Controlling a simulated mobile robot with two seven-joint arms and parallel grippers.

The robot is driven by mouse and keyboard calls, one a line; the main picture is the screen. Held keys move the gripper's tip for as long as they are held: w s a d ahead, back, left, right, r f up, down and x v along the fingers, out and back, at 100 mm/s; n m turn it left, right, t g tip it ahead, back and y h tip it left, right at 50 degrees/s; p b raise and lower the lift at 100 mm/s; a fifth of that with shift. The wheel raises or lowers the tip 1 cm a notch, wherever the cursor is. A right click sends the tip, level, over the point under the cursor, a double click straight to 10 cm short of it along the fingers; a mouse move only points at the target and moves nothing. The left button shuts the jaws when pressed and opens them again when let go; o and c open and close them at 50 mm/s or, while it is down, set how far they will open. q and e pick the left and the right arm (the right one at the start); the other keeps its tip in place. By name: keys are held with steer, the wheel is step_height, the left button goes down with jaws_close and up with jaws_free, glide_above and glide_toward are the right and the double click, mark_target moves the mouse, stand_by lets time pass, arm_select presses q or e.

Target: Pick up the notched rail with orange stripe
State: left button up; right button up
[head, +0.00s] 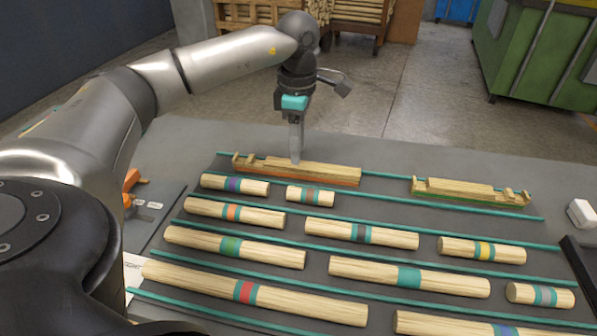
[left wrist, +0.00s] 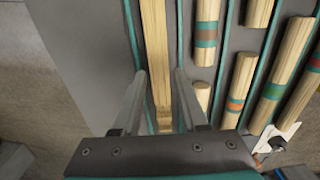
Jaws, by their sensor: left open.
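The notched rail with orange stripe (head: 330,174) lies at the back left of the grey table in the head view. It is pale wood with notches at its left end and an orange line along its lower front edge. In the left wrist view the rail (left wrist: 155,45) runs up the picture between my fingers. My left gripper (head: 295,158) points down over the rail, open. In the left wrist view its two fingers (left wrist: 160,75) stand one on each side of the rail, with gaps. My right gripper is not in view.
A similar notched rail with a green stripe (head: 470,190) lies to the right in the same row. Several striped round wood pieces (head: 235,184) lie in rows in front, between thin teal strips (head: 400,178). A small white block (head: 581,213) is at the right edge.

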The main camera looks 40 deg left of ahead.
mark_target(295, 169)
arm_select(q)
step_height(295, 169, down, 4)
steer(key=shift+w+r+b, duration=0.1)
steer(key=shift+r+b, duration=0.1)
steer(key=shift+b, duration=0.45)
steer(key=shift+f, duration=0.65)
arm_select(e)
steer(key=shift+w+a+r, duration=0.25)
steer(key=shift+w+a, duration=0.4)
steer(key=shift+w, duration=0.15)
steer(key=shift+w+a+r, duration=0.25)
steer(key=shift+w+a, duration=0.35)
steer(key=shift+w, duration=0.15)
arm_select(q)
steer(key=shift+c, duration=0.2)
jaws_close()
